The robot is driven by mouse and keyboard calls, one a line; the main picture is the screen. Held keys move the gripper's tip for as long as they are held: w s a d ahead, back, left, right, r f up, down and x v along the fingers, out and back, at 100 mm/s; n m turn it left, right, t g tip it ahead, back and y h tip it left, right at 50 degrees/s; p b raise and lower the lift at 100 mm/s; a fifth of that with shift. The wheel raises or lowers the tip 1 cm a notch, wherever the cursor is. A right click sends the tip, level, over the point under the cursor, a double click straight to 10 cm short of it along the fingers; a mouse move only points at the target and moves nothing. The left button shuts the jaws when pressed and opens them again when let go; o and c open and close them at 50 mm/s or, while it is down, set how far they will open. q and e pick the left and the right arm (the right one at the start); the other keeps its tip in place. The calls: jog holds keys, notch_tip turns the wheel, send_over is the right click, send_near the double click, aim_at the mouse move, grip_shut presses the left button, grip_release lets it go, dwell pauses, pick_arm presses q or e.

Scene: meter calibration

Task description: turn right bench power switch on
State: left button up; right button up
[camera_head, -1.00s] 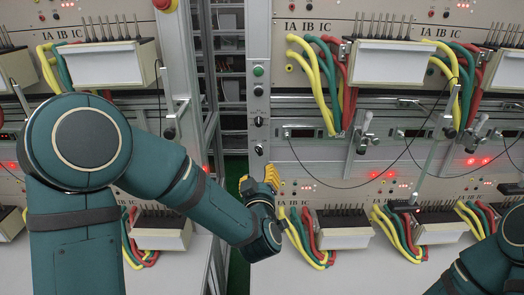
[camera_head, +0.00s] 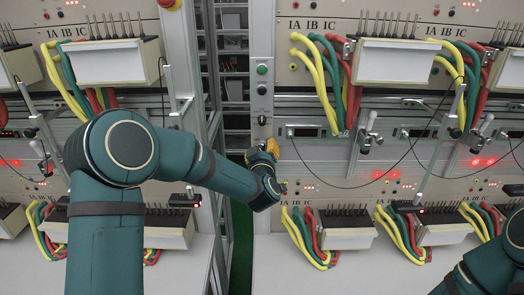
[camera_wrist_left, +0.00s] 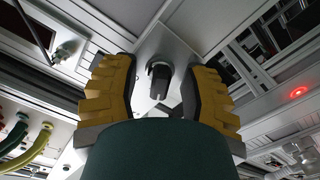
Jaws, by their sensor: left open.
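The right bench's grey post carries a column of controls. A green button (camera_head: 262,69) is at the top and a black rotary knob (camera_head: 262,120) is lower down. My left gripper (camera_head: 264,150), with yellow fingers, is in front of the post just below that knob and hides what is behind it. In the left wrist view a black rotary switch (camera_wrist_left: 160,80) sits between the open fingers (camera_wrist_left: 157,95), ahead of them. Contact cannot be told. My right arm shows at the lower right, but its gripper is not visible.
The right bench has a panel with yellow, green and red cables (camera_head: 323,80) and a white terminal box (camera_head: 402,60). Clamp fixtures (camera_head: 367,130) stick out from its rail. A narrow gap with shelves (camera_head: 233,60) separates the two benches.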

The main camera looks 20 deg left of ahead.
pick_arm(q)
jog(key=shift+c, duration=0.3)
grip_shut()
jog(key=shift+m, duration=0.3)
jog(key=m, duration=0.2)
jog(key=shift+r+m, duration=0.1)
jog(key=shift+m, duration=0.2)
jog(key=m, duration=0.2)
jog(key=shift+m, duration=0.4)
jog(key=m+p, duration=0.2)
jog(key=m, duration=0.3)
jog(key=shift+m, duration=0.4)
